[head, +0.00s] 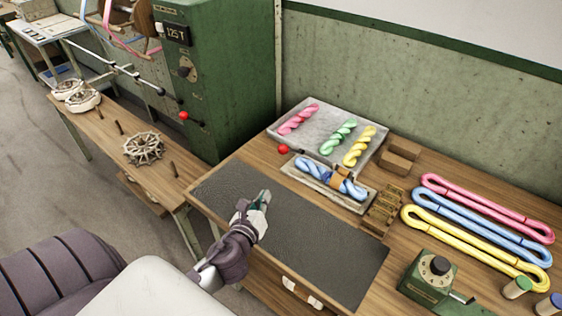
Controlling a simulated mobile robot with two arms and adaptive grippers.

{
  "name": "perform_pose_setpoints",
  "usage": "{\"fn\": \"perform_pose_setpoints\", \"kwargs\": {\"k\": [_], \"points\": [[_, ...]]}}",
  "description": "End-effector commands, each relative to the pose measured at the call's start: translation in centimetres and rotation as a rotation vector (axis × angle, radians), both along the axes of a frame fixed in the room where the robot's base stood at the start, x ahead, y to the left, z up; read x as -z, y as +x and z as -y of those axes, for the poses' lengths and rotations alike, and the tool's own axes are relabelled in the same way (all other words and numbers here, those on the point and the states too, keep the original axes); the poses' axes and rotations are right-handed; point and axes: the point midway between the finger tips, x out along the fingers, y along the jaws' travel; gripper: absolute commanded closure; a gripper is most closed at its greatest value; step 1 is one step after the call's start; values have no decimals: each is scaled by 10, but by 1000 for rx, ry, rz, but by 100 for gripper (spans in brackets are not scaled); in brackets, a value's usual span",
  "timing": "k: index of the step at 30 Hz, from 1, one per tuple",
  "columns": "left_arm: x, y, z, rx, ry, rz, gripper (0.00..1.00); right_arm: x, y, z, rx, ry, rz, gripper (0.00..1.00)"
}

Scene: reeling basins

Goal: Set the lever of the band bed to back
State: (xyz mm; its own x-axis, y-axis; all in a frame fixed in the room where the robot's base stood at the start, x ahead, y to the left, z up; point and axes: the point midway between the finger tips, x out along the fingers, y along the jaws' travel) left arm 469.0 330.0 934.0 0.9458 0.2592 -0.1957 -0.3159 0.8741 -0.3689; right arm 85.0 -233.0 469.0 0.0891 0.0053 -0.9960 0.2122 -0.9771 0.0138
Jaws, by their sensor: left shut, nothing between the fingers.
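The band bed (362,206) looks to be the small grey tray on the bench, holding a twisted blue skein (313,168) with an orange-brown band (340,179) around it. A red ball knob (283,149), apparently the bed's lever end, shows at its back left corner. The lever's shaft is too small to make out, so its exact setting cannot be told. My left gripper (264,197) is shut and empty above the dark mat, in front and to the left of the bed, apart from the knob. My right gripper is not in view.
A grey tray (306,139) with pink, green and yellow skeins lies behind the bed. Brown blocks (400,155) and a wooden rack (383,211) stand to its right. The dark mat (320,252) is clear. A green machine (225,70) with another red knob (183,115) stands left.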

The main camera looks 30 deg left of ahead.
Motion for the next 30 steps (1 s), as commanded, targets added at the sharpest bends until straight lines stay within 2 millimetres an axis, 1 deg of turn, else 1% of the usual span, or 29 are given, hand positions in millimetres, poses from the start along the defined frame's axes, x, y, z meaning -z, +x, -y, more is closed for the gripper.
{"fn": "perform_pose_setpoints", "kwargs": {"k": [1, 3, 5, 14, 17, 20, 23, 30], "points": [[-1, 2, 0, 24, 52, -2, 100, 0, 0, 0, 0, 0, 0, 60], [-2, 4, 1, 46, 100, -3, 100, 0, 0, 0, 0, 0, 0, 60], [-2, 5, 2, 55, 119, -3, 100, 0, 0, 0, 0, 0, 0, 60], [-2, 6, 2, 55, 121, -3, 100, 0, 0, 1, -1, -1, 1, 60], [-2, 10, 1, 55, 119, -3, 100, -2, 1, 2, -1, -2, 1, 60], [-1, 21, -2, 54, 119, -2, 100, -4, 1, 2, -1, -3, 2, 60], [1, 39, -6, 53, 120, -2, 100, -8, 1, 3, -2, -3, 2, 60], [11, 89, -18, 52, 117, -1, 100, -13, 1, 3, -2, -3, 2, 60]]}}
